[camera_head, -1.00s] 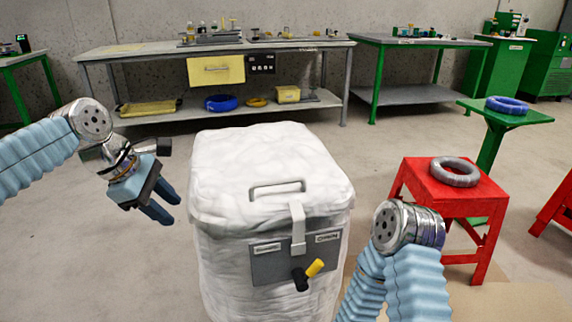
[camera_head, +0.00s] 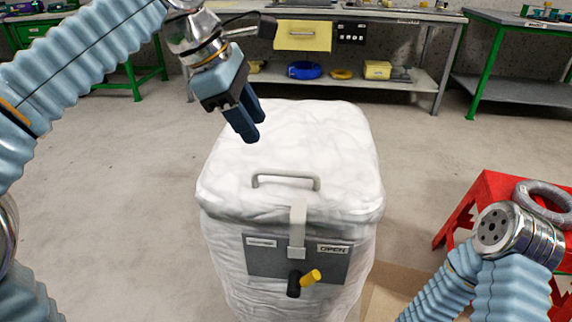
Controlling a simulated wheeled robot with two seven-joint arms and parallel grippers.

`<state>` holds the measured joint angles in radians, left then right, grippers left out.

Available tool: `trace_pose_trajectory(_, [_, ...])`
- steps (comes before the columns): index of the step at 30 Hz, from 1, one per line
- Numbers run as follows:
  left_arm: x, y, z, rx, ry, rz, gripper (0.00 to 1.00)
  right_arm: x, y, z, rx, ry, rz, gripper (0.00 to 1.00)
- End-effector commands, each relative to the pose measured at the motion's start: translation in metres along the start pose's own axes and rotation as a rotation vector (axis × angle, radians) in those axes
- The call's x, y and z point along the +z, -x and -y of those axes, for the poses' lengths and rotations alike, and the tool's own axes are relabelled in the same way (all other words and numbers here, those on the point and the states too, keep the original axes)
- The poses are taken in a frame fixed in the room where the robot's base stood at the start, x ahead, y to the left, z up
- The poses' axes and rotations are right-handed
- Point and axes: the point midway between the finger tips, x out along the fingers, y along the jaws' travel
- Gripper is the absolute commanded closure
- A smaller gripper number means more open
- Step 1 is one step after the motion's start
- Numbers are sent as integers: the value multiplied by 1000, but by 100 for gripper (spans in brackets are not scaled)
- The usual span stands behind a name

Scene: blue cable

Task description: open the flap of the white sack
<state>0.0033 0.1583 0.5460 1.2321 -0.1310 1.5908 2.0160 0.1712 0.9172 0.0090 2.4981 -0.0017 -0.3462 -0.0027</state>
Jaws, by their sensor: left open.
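The white sack (camera_head: 340,150) stands upright on the floor in the middle of the head view. Its top flap is down and has a grey handle (camera_head: 286,178). A pale strap with a buckle (camera_head: 297,228) hangs over the front edge onto a grey panel (camera_head: 262,256) with a label that reads OPEN. A black and yellow knob (camera_head: 306,280) sits below the buckle. My left gripper (camera_head: 248,134) is open and empty, with its blue fingers pointing down above the back left of the flap, apart from the handle. My right gripper is out of view; only my right arm shows at the lower right.
A red stool (camera_head: 482,192) with a grey coil (camera_head: 545,202) stands at the right, near my right arm. A workbench (camera_head: 425,88) with a yellow drawer, a blue coil (camera_head: 305,70) and boxes is at the back. The floor left of the sack is clear.

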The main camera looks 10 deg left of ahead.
Motion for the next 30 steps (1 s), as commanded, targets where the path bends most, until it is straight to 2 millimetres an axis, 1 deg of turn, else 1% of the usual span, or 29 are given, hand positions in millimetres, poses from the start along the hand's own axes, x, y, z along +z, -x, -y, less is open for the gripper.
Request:
trace_pose_trajectory(1, [-3,-17,2,-4,0,-1,60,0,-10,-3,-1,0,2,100])
trace_pose_trajectory(3, [-3,-35,2,-4,-1,-1,60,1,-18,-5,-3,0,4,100])
trace_pose_trajectory(9, [-2,-78,1,-3,-1,-1,60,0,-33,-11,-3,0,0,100])
trace_pose_trajectory(12, [-2,-93,1,-2,-1,0,60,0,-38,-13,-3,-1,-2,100])
trace_pose_trajectory(15, [-1,-103,0,0,-1,0,60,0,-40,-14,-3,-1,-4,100])
trace_pose_trajectory(18, [-1,-108,0,0,-1,0,60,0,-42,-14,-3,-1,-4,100])
trace_pose_trajectory(26, [0,-109,0,0,-1,0,60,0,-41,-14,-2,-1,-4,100])
trace_pose_trajectory(27, [0,-108,0,0,-1,0,61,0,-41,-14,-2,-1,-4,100])
trace_pose_trajectory(29, [0,-108,0,0,-1,0,71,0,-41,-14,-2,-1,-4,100])
trace_pose_trajectory(30, [0,-108,0,0,-1,0,77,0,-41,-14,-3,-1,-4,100])
